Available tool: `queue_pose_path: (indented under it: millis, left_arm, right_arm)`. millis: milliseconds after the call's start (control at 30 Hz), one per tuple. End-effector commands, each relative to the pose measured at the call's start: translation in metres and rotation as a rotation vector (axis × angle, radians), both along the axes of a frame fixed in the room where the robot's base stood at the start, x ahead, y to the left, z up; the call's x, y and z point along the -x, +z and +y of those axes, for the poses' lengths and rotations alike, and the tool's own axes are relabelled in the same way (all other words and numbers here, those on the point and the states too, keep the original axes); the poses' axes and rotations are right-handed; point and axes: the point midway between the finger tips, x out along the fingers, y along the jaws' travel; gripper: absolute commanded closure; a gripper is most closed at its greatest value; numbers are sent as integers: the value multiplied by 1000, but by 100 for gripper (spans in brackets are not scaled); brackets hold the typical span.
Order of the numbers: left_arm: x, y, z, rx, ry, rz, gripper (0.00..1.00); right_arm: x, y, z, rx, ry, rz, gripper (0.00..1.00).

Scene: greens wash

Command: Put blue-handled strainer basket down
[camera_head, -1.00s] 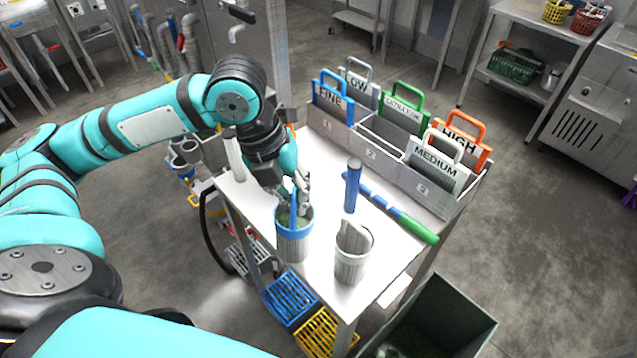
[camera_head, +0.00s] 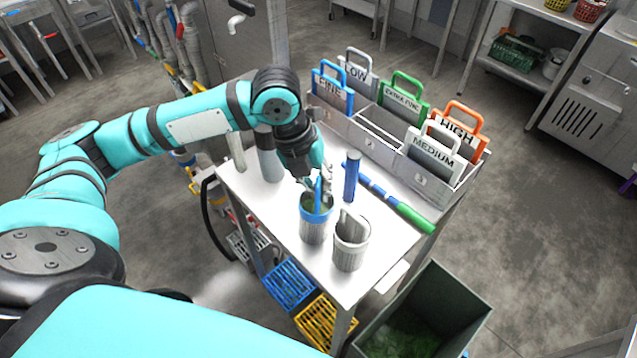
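The blue-handled strainer basket (camera_head: 313,231) is a grey perforated cup with a blue rim and an upright blue handle, with some green inside. It is upright over the near part of the steel table (camera_head: 283,222), just left of a plain grey strainer basket (camera_head: 349,256). I cannot tell whether its base touches the tabletop. My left gripper (camera_head: 322,184) reaches down from behind and appears shut on the blue handle. The fingertips are small and partly hidden by the handle. My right gripper is not in view.
A rack with labelled cards (camera_head: 433,154) lines the table's back right. A blue upright cylinder (camera_head: 351,178) and a blue-green bar (camera_head: 410,217) lie nearby. A grey cylinder stands back left. A dark bin (camera_head: 470,305) is below right; blue and yellow crates (camera_head: 288,285) sit below the table.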

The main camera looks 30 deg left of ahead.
Motion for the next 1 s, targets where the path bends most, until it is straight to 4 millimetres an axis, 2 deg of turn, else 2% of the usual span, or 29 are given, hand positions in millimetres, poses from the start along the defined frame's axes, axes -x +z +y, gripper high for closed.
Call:
queue_pose_path:
  millis: [33, 200, 567, 667, 1000]
  left_arm:
    - [0, 0, 0, -1, 0, 0, 94]
    - [0, 0, 0, -1, 1, 1, 71]
    - [0, 6, 1, -1, 2, -1, 71]
    - [1, 19, 5, 0, 3, -3, 71]
    - [10, 88, 22, 1, 2, -3, 71]
  right_arm:
    - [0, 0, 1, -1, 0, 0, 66]
    - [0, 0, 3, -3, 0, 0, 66]
    - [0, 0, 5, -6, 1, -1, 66]
    - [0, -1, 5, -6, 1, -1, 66]
    - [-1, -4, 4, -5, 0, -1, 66]
